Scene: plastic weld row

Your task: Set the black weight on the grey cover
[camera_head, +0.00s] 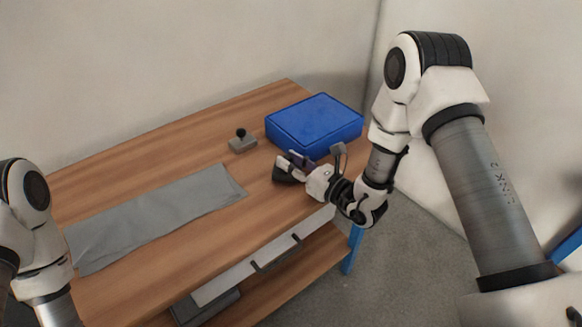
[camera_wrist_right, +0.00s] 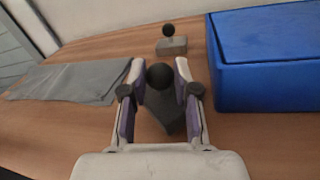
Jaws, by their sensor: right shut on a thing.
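My right gripper (camera_head: 291,163) is over the right part of the wooden table. In the right wrist view the right gripper (camera_wrist_right: 157,75) is shut on the round black knob of the black weight (camera_wrist_right: 166,112), whose dark block hangs below the fingers. In the head view the black weight (camera_head: 284,175) is partly hidden by the gripper; I cannot tell if it touches the table. The grey cover (camera_head: 155,218) lies flat along the table to the left, apart from the weight; its end also shows in the right wrist view (camera_wrist_right: 70,82). My left gripper is out of view.
A second, lighter grey weight with a black knob (camera_head: 242,143) stands behind the gripper. A blue box (camera_head: 314,122) stands at the table's right end, close to the right gripper. Bare wooden table (camera_head: 235,222) lies between the weight and the cover.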

